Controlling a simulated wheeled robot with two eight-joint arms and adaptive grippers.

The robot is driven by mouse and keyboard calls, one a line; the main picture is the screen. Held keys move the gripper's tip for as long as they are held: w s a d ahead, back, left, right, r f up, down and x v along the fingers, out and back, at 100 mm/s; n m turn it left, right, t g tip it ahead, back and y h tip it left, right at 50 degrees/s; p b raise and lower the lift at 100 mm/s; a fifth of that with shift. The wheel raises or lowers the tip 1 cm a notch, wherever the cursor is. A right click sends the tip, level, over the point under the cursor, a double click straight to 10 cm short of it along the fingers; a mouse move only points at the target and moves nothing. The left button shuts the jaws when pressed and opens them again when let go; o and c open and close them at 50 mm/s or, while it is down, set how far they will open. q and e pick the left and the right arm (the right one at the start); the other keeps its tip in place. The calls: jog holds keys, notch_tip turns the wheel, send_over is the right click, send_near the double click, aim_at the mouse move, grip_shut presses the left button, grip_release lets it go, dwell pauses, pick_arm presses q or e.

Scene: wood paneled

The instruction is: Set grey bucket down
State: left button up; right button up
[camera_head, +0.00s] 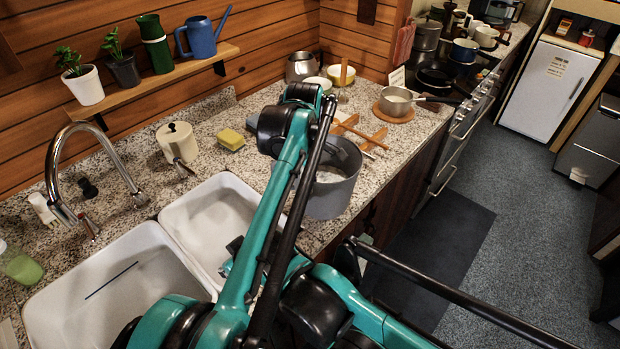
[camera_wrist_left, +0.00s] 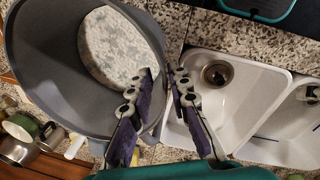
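The grey bucket (camera_head: 334,196) is over the granite counter near its front edge in the head view, partly behind my arm. I cannot tell whether its base touches the counter. My left gripper (camera_wrist_left: 165,75) straddles the bucket's rim, one finger inside and one outside, and appears shut on the wall. My right gripper is not in view.
A white double sink (camera_head: 217,222) lies left of the bucket. Wooden pieces (camera_head: 362,134) lie on the counter just behind it. A pan on a round board (camera_head: 397,104), a yellow sponge (camera_head: 231,139) and a cream canister (camera_head: 177,142) stand farther off.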

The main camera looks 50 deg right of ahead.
pick_arm(q)
notch_tip(320, 180, up, 12)
jog(key=a+p, duration=0.1)
jog(key=p, duration=0.3)
jog(key=shift+s+a, duration=0.25)
jog(key=shift+s, duration=0.05)
